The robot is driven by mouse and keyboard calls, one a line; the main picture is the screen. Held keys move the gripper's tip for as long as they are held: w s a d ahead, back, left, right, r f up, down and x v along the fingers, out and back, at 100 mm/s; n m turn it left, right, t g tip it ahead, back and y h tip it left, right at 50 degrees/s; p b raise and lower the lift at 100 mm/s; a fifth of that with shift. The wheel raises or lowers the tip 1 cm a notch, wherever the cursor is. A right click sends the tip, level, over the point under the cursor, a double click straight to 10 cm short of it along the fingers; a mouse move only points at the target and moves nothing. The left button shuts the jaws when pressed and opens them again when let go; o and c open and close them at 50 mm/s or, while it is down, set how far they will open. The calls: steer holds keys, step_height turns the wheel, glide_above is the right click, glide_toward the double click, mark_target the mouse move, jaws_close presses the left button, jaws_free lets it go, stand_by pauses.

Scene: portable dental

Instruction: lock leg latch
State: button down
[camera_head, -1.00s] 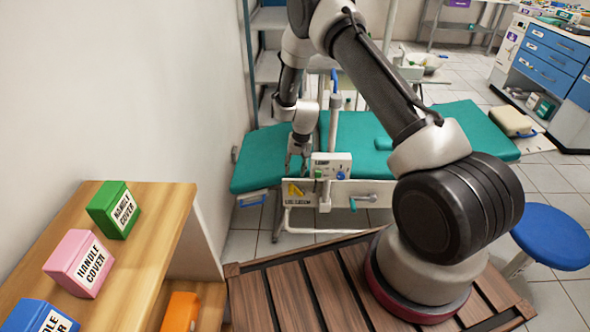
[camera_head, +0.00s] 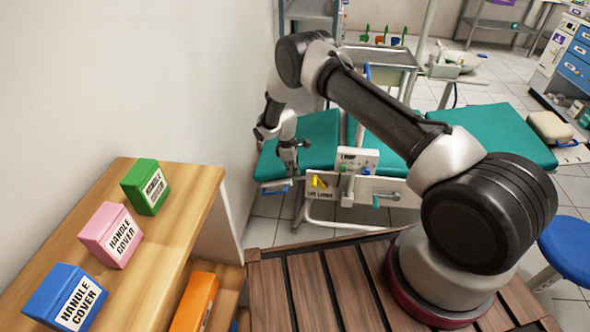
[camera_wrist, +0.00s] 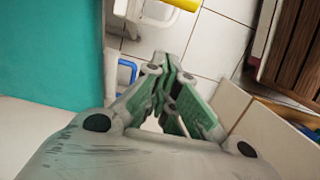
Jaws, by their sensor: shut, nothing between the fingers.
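The yellow latch lever (camera_head: 319,181) sits on the white side panel of the teal dental chair, above a small black label I cannot read surely. A yellow piece (camera_wrist: 181,4), likely the same lever, shows at the top edge of the wrist view. My gripper (camera_head: 291,163) is shut and empty, pointing down over the left pad near the chair's front edge. It is left of the lever and apart from it. In the wrist view my closed fingertips (camera_wrist: 174,60) are below the yellow piece, with the blue handle (camera_wrist: 127,73) left of them.
A control box (camera_head: 357,159) stands right of the lever, and a teal-tipped handle (camera_head: 385,199) sticks out further right. A wooden shelf (camera_head: 180,235) with labelled boxes stands at left beside the wall. A wooden slatted platform (camera_head: 310,285) and a blue stool (camera_head: 570,243) are nearer.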

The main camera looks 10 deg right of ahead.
mark_target(313, 181)
steer(key=s+d+f, duration=0.1)
steer(key=d+f, duration=0.3)
steer(key=shift+s+d+f, duration=0.15)
steer(key=shift+s+f, duration=0.1)
steer(key=shift+f, duration=0.15)
steer(key=shift+s+d+r, duration=0.25)
steer(key=shift+d+r, duration=0.5)
steer(key=shift+d, duration=0.1)
steer(key=shift+s+d+r, duration=0.25)
steer(key=shift+d+r, duration=0.45)
steer(key=shift+d, duration=0.1)
steer(key=shift+a, duration=0.1)
